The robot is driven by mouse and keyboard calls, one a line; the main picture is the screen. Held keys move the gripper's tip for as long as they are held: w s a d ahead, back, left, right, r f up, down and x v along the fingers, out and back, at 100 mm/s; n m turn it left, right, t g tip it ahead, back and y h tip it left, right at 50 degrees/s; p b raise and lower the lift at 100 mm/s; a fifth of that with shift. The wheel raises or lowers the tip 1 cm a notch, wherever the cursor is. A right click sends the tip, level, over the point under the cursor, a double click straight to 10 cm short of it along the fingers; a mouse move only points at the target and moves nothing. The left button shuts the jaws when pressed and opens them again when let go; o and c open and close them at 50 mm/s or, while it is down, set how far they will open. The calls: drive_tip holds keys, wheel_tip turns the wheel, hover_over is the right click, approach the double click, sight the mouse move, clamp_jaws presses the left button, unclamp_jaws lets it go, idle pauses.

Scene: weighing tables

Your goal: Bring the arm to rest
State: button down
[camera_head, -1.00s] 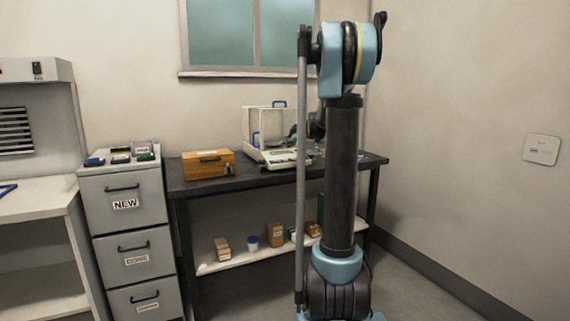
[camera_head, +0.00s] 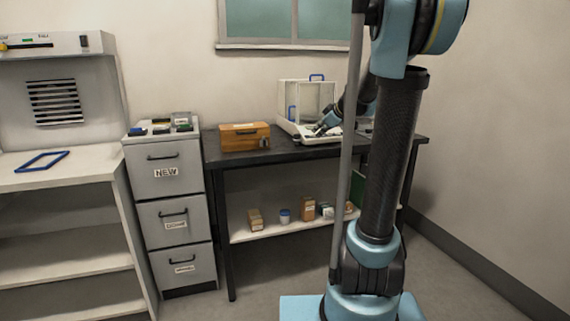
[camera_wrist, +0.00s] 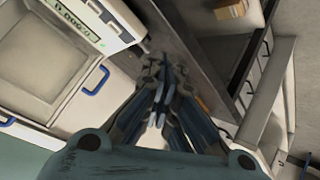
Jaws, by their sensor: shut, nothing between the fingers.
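I cannot tell the exact gap between the fingers and the balance.
The dark table (camera_head: 285,153) also bears a wooden box (camera_head: 245,137). A grey drawer cabinet (camera_head: 170,187) stands left of it, with small items on top. A white bench (camera_head: 80,171) with a blue frame (camera_head: 42,161) is further left. Small containers stand on the lower shelf (camera_head: 270,231).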

drive_tip(key=s+d+f+m+g+h, duration=0.1)
drive_tip(key=s+f+m, duration=0.3)
drive_tip(key=s, duration=1)
drive_tip(key=s+d+f+m+g+h, duration=0.1)
drive_tip(key=s+f+m+g+h, duration=0.1)
drive_tip(key=s+f, duration=0.8)
drive_tip(key=s+d+f+m+g+h, duration=0.2)
drive_tip(key=s+f+m, duration=0.4)
drive_tip(key=s, duration=1.1)
drive_tip(key=shift+s+f+g, duration=0.35)
drive_tip(key=shift+f+g, duration=0.35)
drive_tip(key=shift+f, duration=0.05)
drive_tip(key=shift+w+f, duration=0.2)
drive_tip(key=shift+w, duration=0.25)
